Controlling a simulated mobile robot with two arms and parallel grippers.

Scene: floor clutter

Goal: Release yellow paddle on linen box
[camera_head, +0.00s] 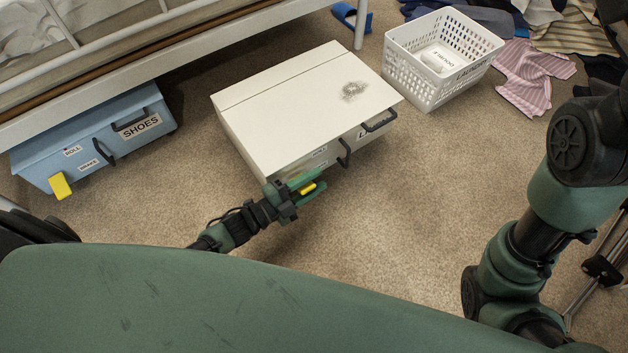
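The linen box (290,105) is a white lidded box on the carpet in the middle, with dark handles on its front and a label partly hidden behind one of them. A small part of a yellow paddle (307,188) shows at its lower front. My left gripper (304,185) is at this front, its green fingers on either side of the paddle and seemingly closed on it. The fingers hide most of the paddle, so its angle cannot be told. My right arm crosses the right side; its gripper is out of view.
A blue box marked SHOES (95,135), with its own yellow paddle (60,186), stands under the bed frame (150,50). A white laundry basket (440,60) stands behind right, near scattered clothes (535,75). Carpet (430,170) is clear right of the linen box.

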